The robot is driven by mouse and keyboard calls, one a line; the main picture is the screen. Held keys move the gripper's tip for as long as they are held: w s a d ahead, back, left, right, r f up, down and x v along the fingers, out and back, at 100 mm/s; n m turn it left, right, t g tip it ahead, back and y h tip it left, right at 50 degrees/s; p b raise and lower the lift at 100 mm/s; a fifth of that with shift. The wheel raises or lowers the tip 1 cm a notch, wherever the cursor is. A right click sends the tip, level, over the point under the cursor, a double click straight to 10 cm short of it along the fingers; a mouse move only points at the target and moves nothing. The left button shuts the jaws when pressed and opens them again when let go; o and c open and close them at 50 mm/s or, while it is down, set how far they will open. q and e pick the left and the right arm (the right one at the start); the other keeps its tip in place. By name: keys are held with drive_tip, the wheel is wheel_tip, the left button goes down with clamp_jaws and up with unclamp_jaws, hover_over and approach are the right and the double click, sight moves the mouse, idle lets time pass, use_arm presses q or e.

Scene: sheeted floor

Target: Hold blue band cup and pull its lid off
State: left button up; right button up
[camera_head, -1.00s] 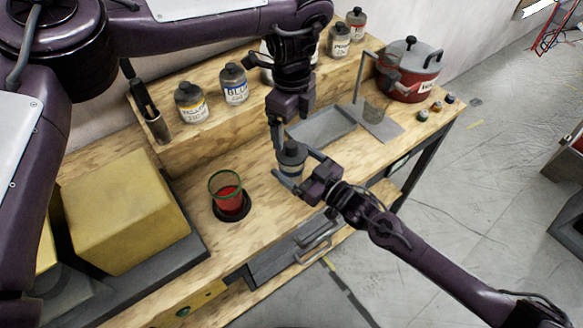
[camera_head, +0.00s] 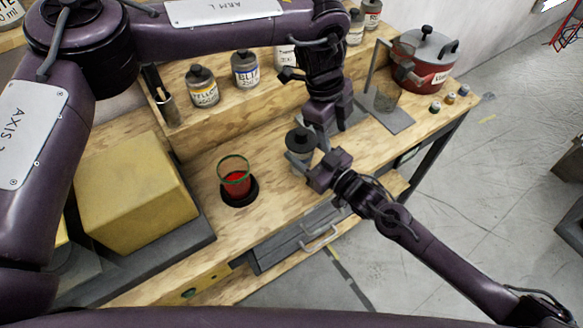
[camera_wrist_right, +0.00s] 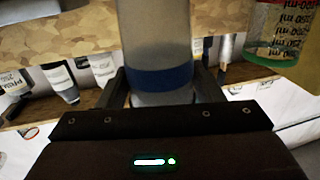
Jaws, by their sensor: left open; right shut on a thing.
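The blue band cup (camera_head: 301,154) stands over the workbench with a dark grey knobbed lid (camera_head: 300,137) on top in the head view. In the right wrist view the pale cup with its blue band (camera_wrist_right: 160,78) is between the fingers. My right gripper (camera_head: 305,163) is shut on the cup, reaching in from the lower right. My left gripper (camera_head: 325,138) is open, pointing down just right of the lid. Its fingertips are partly hidden, and I cannot tell whether they touch the cup. The lid's seam is too small to make out.
A green-rimmed beaker of red liquid (camera_head: 235,178) stands left of the cup. Labelled bottles (camera_head: 203,87) line the raised shelf behind. A red pot (camera_head: 427,60) and a grey stand (camera_head: 392,115) are at the right. A yellow block (camera_head: 135,195) fills the left end.

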use_arm(q)
drive_tip(key=s+d+g+h, duration=0.2)
drive_tip(key=s+d+h, duration=0.5)
drive_tip(key=d, duration=0.7)
use_arm(e)
drive_tip(key=shift+d, duration=0.1)
use_arm(q)
drive_tip(key=s+d+r+n+t+h, duration=0.25)
drive_tip(key=s+d+r+h, duration=0.35)
drive_tip(key=h, duration=0.3)
drive_tip(key=n+t+y, duration=1.5)
drive_tip(key=n+t, duration=0.3)
drive_tip(key=n, duration=0.2)
approach(300, 137)
drive_tip(key=x, duration=1.1)
drive_tip(key=shift+w+d+r, duration=0.1)
drive_tip(key=shift+w, duration=0.15)
